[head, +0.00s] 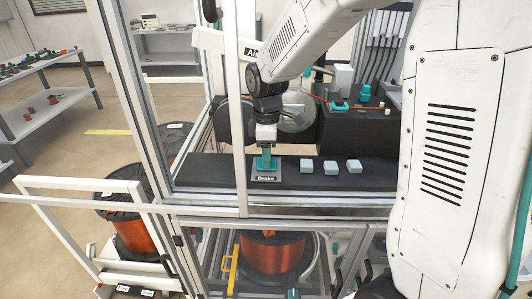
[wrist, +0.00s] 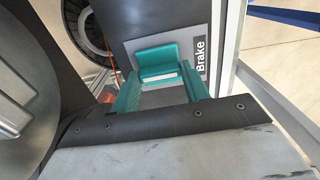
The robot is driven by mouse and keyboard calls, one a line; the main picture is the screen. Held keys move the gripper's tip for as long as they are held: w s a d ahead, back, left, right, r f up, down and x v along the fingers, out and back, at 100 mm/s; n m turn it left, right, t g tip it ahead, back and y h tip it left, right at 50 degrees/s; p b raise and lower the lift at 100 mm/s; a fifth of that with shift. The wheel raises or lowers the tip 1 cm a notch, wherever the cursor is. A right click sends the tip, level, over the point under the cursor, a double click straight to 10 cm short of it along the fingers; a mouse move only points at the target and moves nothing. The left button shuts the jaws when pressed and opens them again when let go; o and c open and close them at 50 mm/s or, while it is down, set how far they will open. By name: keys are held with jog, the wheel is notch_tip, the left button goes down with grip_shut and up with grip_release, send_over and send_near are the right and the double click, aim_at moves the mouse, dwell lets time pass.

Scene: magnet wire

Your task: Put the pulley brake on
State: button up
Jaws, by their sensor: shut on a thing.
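The brake control is a teal lever (head: 265,162) on a grey plate marked "Brake" (head: 265,178), on the dark ledge of the machine. In the wrist view the teal lever (wrist: 158,62) stands in front of the plate (wrist: 199,70). My gripper (head: 265,150) reaches down to the lever from above. In the wrist view its teal fingers (wrist: 160,92) are shut on the lever, one on each side. The lever's base is partly hidden by the fingers. A pulley-like grey disc (head: 296,112) shows behind my gripper.
Several pale blue-white blocks (head: 330,167) sit on the ledge right of the brake. A metal frame post (head: 238,110) stands just left of my arm. Copper wire spools (head: 272,252) stand below and at the left. A dark box with teal parts (head: 358,128) is behind.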

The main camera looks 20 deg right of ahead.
jog(key=o, duration=1)
jog(key=shift+r, duration=0.1)
notch_tip(320, 180, up, 8)
jog(key=shift+f, duration=0.15)
jog(key=shift+s+f+m, duration=0.1)
jog(key=shift+s+m, duration=0.05)
jog(key=shift+m, duration=0.45)
jog(key=s+r+m, duration=0.1)
jog(key=s+m, duration=0.3)
jog(key=s, duration=0.5)
jog(key=s+d+r+m+t, duration=0.1)
jog(key=s+m, duration=0.3)
jog(key=s, duration=0.5)
jog(key=s+d+r+m, duration=0.1)
jog(key=s+r+m, duration=0.1)
jog(key=s, duration=0.7)
jog(key=shift+s+d+r+m, duration=0.15)
jog(key=shift+s+m, duration=0.1)
jog(key=shift+m, duration=0.65)
